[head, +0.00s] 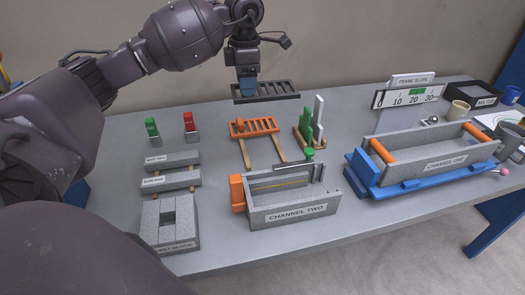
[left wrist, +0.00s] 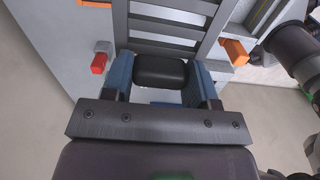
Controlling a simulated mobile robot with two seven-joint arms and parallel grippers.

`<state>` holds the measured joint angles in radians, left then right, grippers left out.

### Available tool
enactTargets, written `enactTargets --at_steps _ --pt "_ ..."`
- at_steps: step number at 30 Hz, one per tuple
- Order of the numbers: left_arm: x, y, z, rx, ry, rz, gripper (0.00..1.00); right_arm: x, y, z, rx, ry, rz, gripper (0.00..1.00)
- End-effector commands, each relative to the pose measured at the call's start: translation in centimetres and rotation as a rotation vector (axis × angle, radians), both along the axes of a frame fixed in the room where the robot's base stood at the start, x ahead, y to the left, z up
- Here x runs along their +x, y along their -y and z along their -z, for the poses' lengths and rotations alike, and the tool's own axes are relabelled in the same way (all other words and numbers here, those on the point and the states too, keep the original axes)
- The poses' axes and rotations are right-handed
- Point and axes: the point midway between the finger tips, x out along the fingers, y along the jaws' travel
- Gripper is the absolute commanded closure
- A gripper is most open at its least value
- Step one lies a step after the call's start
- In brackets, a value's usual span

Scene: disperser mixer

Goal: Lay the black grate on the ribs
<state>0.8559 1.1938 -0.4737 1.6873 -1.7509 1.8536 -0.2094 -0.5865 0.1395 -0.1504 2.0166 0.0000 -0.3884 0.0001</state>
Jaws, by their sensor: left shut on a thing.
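My left gripper (head: 248,90) is shut on the black grate (head: 276,91) by its near left end and holds it in the air above the back of the table. The grate is a flat frame with several slats, roughly level. In the left wrist view the blue fingers of the gripper (left wrist: 161,80) are on either side of a black block at the grate's end, and the slats (left wrist: 170,28) extend away. I cannot make out for sure which parts are the ribs; the channel two box (head: 290,211) is open on top, with its inside partly hidden by its walls. My right gripper is not in view.
An orange grate (head: 254,128) lies on wooden strips below the held grate. A rack with green and white upright plates (head: 309,128) stands to its right. Channel one (head: 437,163) stands on a blue base at right. Grey blocks (head: 171,222) stand at front left.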

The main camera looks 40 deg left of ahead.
Motion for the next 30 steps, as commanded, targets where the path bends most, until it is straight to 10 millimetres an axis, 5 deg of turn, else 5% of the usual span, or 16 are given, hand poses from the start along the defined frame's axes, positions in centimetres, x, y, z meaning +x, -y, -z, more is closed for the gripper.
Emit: enactTargets --at_steps 7,24,30 --pt "-0.3 -0.2 1.3 -0.001 -0.002 -0.050 0.71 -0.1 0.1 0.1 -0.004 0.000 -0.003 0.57" --pt "-0.3 -0.2 13.2 -0.002 -0.004 -0.051 0.71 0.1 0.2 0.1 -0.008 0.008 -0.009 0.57" --pt "-0.3 -0.2 15.4 -0.001 0.000 -0.051 0.71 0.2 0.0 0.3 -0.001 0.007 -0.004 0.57"
